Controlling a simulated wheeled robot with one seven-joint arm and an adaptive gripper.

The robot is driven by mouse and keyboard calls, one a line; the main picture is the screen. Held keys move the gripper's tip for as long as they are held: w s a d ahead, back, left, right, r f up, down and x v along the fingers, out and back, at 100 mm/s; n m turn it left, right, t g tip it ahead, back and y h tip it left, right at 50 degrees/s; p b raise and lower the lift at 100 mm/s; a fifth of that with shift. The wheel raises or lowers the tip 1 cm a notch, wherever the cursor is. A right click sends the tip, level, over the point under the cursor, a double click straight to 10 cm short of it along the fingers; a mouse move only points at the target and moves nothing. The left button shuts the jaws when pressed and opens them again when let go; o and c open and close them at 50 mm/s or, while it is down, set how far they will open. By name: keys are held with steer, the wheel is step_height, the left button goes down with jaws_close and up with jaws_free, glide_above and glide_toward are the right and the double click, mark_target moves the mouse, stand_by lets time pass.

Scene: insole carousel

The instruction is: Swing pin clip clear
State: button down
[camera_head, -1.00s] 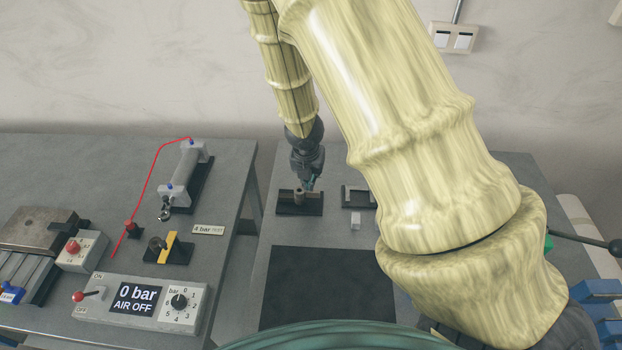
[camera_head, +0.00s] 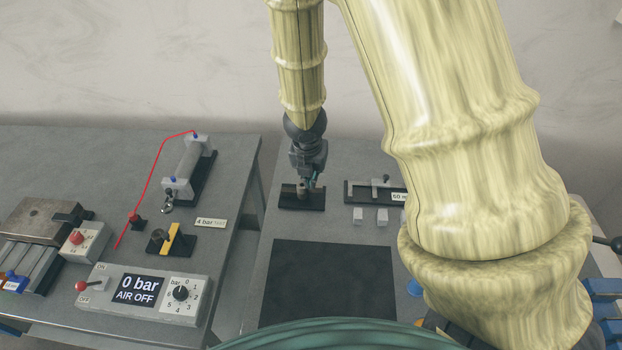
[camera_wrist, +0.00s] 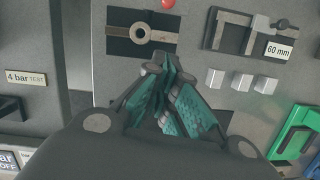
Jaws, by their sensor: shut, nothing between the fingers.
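I cannot pick out a pin clip with certainty. A small metal ring-shaped fitting (camera_head: 167,207) sits at the near end of the grey cylinder (camera_head: 187,168) on the left table. A dark block with a tan round sleeve (camera_head: 301,190) stands on the right table. In the wrist view the sleeve shows as a ring (camera_wrist: 142,34), with a pale bar across the block. My gripper (camera_head: 315,184) is just beside and above this block, pointing down. In the wrist view its teal fingers (camera_wrist: 163,72) are together and empty, just short of the ring. Contact cannot be told.
A gauge fixture marked 60 mm (camera_head: 378,188) and several small pale cubes (camera_head: 382,216) lie right of the block. A dark mat (camera_head: 330,280) lies in front. The control box (camera_head: 100,290) reads 0 bar, AIR OFF. A gap separates the two tables.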

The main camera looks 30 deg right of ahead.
steer(key=shift+p+v, duration=0.55)
steer(key=shift+v, duration=2.05)
steer(key=shift+d, duration=0.1)
